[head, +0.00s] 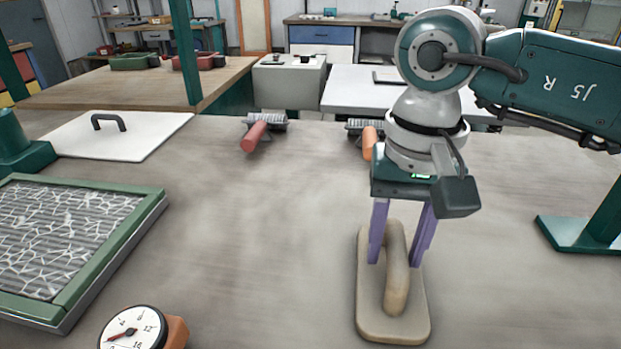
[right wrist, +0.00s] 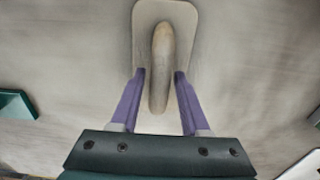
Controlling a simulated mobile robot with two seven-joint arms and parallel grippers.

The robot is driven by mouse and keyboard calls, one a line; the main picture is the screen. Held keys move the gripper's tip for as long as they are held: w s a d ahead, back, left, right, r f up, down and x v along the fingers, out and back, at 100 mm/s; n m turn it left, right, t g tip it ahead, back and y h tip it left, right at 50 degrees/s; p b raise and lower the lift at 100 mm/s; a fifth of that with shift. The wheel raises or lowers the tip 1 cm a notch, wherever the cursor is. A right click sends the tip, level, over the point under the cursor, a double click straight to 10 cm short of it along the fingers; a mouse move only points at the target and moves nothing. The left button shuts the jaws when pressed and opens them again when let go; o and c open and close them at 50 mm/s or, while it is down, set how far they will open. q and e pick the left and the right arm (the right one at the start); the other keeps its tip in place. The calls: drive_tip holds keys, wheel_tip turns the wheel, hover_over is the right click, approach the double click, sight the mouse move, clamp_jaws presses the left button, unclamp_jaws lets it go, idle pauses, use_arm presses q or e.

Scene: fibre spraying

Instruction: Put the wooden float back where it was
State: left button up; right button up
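The wooden float (head: 370,318) is a beige board with rounded corners and a long rounded handle. It lies flat on the table at the lower right of centre in the head view. It also shows at the top of the right wrist view (right wrist: 186,18). My right gripper (head: 400,258) points down over it, with its purple fingers on either side of the handle. The right wrist view shows the fingers (right wrist: 160,78) apart, with a small gap beside the handle, so the gripper looks open. My left gripper is not in view.
A green-framed tray (head: 112,248) with fibre mesh lies at left, a dial gauge (head: 133,329) at the front. A white lid (head: 110,140) and red-handled (head: 254,137) and orange-handled (head: 369,142) rollers lie behind. A green stand (head: 580,234) is at right. The table's middle is clear.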

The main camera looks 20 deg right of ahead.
drive_tip(key=shift+o, duration=0.8)
